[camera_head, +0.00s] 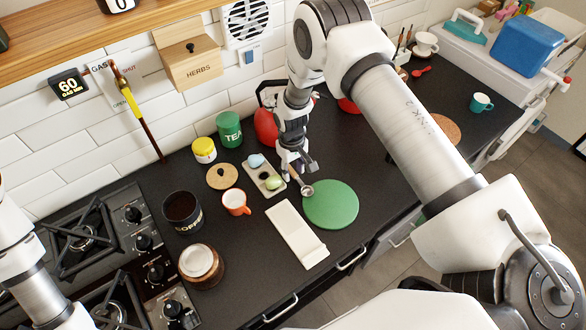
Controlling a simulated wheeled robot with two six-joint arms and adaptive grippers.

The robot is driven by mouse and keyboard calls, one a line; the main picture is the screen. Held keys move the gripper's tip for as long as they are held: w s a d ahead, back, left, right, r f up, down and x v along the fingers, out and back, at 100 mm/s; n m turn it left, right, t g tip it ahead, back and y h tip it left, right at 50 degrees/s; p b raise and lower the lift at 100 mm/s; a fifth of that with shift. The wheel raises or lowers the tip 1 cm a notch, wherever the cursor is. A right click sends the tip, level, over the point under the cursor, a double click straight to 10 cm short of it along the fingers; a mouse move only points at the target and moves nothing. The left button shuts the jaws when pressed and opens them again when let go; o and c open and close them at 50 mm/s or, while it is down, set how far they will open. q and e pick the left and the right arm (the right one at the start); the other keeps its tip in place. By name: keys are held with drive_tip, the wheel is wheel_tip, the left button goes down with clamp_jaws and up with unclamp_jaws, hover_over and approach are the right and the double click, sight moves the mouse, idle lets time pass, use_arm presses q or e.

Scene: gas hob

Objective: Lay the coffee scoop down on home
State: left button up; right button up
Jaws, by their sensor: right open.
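The coffee scoop (306,190) has a small metal bowl and a brownish handle. Its bowl is at the left edge of the round green mat (335,208), and its handle points up and left to my right gripper. My right gripper (296,170) is open, with its fingers close to the handle end; whether they touch it I cannot tell. No place marked as home can be made out. My left arm shows at the left edge, but its gripper is out of view.
A small tray (260,176) with egg-shaped things lies left of my right gripper. A white rest (296,234) lies in front. An orange cup (236,202), a coffee tin (183,212) and a gas hob (84,243) are further left. The dark counter right of the mat is partly hidden by my arm.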

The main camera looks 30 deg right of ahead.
sight(292, 173)
wheel_tip(292, 173, up, 13)
drive_tip(key=p, duration=0.7)
drive_tip(key=shift+w+f, duration=0.15)
drive_tip(key=shift+w, duration=0.1)
drive_tip(key=shift+m, duration=0.4)
drive_tip(key=s+f, duration=0.2)
drive_tip(key=s, duration=0.2)
drive_tip(key=s+f, duration=0.2)
drive_tip(key=s, duration=0.2)
drive_tip(key=s+f, duration=0.3)
drive_tip(key=s, duration=0.1)
drive_tip(key=shift+s+a, duration=0.1)
drive_tip(key=shift+a, duration=0.2)
drive_tip(key=s, duration=0.3)
drive_tip(key=s+f, duration=0.1)
drive_tip(key=s, duration=0.2)
drive_tip(key=shift+s+a+f, duration=0.1)
drive_tip(key=shift+s+f, duration=0.05)
drive_tip(key=shift+s, duration=0.25)
drive_tip(key=s+r+m, duration=0.1)
drive_tip(key=s+r, duration=0.1)
drive_tip(key=s, duration=0.9)
drive_tip(key=shift+s+t, duration=0.2)
drive_tip(key=shift+t, duration=0.1)
